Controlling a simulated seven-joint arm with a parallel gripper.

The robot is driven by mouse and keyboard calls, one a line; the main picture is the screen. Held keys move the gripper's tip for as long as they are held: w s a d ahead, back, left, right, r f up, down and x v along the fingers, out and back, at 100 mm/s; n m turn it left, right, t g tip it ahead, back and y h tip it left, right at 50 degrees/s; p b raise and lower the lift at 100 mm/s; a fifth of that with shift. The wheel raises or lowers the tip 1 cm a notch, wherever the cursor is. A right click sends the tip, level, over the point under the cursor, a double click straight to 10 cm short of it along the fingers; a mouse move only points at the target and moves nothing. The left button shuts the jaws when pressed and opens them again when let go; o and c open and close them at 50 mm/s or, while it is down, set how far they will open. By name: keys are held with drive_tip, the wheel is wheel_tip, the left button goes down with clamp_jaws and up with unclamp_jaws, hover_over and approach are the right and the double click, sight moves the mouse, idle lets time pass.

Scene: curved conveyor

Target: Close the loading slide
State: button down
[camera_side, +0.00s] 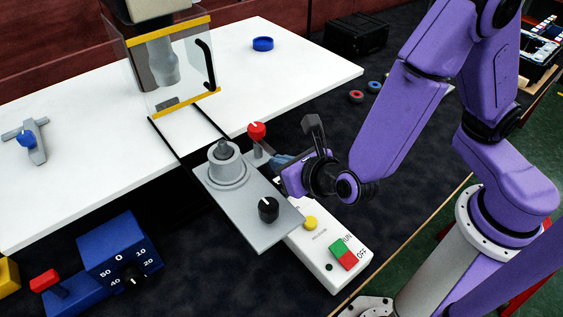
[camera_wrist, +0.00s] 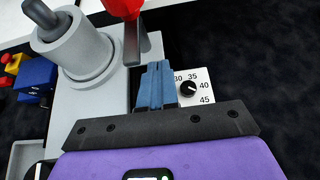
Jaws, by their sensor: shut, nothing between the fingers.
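The loading slide, a grey plate (camera_side: 250,212), is pulled out toward the front on two dark rails (camera_side: 205,122) in the side view. It carries a grey round fixture with a dark pin (camera_side: 225,165) and a black knob (camera_side: 268,209) at its front end. A red ball-topped lever (camera_side: 257,131) stands beside its right edge. My gripper (camera_side: 280,160) is shut and empty, low beside the slide's right side near the lever. In the wrist view, the blue fingertips (camera_wrist: 157,70) are together beside the plate (camera_wrist: 90,108), just in front of the red lever (camera_wrist: 122,8). Contact cannot be told.
A machine with a clear guard (camera_side: 175,85), yellow edges and black handle stands behind. A white control box (camera_side: 330,250) with buttons sits below and right. A blue dial box (camera_side: 120,252) and a blue-knobbed clamp (camera_side: 35,140) are left.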

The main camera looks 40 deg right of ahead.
drive_tip(key=shift+w, duration=0.1)
drive_tip(key=w, duration=1.3)
drive_tip(key=shift+w, duration=0.3)
